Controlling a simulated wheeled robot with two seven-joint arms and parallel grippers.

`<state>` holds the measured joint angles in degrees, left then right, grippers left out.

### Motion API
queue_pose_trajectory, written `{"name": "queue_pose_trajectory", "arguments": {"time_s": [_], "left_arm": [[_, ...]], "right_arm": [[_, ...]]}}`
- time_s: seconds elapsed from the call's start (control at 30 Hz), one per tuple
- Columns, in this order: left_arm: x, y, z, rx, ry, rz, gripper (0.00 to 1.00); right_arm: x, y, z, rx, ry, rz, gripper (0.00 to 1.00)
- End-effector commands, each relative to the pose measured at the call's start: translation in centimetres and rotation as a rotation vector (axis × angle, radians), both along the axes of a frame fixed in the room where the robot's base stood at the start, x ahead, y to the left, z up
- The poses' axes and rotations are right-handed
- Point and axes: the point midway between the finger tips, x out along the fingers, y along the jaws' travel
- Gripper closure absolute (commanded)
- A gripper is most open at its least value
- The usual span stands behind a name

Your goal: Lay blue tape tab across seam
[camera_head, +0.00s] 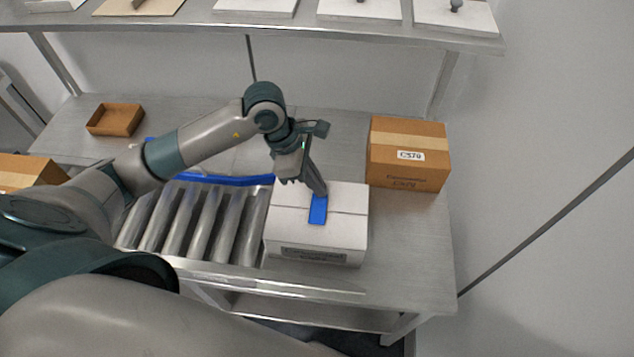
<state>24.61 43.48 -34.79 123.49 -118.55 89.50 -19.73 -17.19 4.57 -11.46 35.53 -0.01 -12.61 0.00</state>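A white carton (345,232) stands closed on the metal table, with a seam running left to right across its top. The blue tape tab (317,212) is over the carton top and spans the seam, its long side running from back to front. My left gripper (319,190) comes down from the back left. Its fingers look closed together at the tab's far end, which they partly hide. Whether the tab lies flat on the carton or is slightly above it is hard to tell. My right gripper is not in view.
A roller conveyor (200,222) with a blue rail (225,180) adjoins the carton's left. A taped brown box (408,155) stands close at right. An open brown tray (116,119) sits at back left. A shelf (300,29) with white boards hangs above.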

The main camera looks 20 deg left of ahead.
Motion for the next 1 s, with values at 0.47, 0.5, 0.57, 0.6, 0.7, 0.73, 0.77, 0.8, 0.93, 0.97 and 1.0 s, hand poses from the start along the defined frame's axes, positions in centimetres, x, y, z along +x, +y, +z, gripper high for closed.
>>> {"name": "queue_pose_trajectory", "arguments": {"time_s": [0.47,0.5,0.57,0.6,0.7,0.73,0.77,0.8,0.93,0.97,1.0], "left_arm": [[0.0,-0.03,-0.29,0.0,0.0,0.0,1.0],[0.0,-0.02,-0.31,0.0,0.0,0.0,1.0],[0.0,-0.02,-0.34,0.0,0.0,0.0,1.0],[0.0,-0.03,-0.35,0.0,0.0,0.0,1.0],[0.0,-0.03,-0.36,0.0,0.0,-0.001,1.0],[0.0,-0.03,-0.36,0.0,0.0,0.0,1.0],[0.0,-0.03,-0.35,0.0,0.0,0.0,1.0],[0.0,-0.03,-0.35,0.0,0.0,0.0,1.0],[0.0,-0.02,-0.34,0.0,0.0,0.0,1.0],[0.0,-0.02,-0.34,0.0,0.0,0.0,1.0],[0.0,-0.02,-0.34,0.0,0.0,0.0,1.0]], "right_arm": [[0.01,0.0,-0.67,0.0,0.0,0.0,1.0],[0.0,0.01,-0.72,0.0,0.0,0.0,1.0],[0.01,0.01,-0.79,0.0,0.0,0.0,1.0],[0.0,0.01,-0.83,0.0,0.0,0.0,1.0],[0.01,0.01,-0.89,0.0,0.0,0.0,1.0],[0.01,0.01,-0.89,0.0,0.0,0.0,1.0],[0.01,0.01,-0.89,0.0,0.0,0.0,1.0],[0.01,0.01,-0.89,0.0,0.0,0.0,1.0],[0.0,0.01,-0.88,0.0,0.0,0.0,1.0],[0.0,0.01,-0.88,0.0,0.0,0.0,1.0],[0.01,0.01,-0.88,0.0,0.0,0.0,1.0]]}}
